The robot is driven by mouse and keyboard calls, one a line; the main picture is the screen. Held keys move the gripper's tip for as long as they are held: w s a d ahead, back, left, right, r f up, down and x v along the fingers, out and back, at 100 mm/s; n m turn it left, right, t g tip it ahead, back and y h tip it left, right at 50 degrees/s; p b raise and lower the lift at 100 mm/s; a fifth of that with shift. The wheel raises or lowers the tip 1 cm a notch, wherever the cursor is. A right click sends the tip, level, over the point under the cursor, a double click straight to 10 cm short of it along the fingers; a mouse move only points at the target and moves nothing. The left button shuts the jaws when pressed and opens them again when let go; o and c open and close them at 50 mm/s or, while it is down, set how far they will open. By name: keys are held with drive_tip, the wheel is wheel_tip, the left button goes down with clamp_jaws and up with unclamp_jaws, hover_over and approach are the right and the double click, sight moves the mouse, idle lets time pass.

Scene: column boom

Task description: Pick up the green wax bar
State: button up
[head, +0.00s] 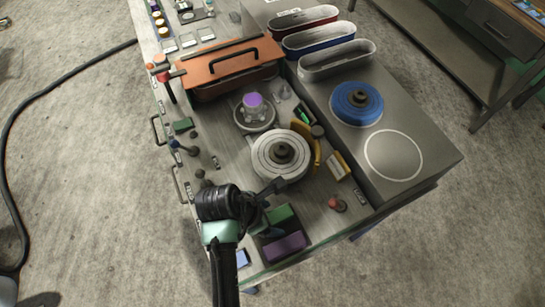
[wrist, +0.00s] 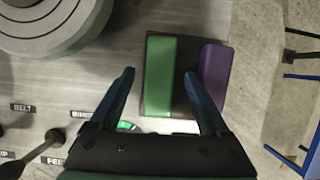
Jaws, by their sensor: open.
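The green wax bar (wrist: 160,80) lies in a dark holder (wrist: 188,50) beside a purple bar (wrist: 214,80) in the wrist view. My gripper (wrist: 158,73) is open and empty. Its fingertips appear on either side of the green bar, the right one over the dark gap between the bars. The height of the fingers above the bar is hard to tell. In the head view, the green bar (head: 280,214) and the purple bar (head: 286,246) are at the near end of the bench, just right of my gripper (head: 268,194), which partly hides the holder.
A grey stepped wheel (head: 282,156) stands close behind the bars. A red knob (head: 336,204) is to their right, and a lever (wrist: 45,145) is at left in the wrist view. A raised unit with a blue wheel (head: 357,103) flanks the bench. Open floor lies beyond the near edge.

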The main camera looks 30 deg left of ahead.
drive_tip(key=shift+f+p, duration=0.25)
drive_tip(key=shift+p, duration=0.05)
idle(0.5)
clamp_jaws()
idle(0.3)
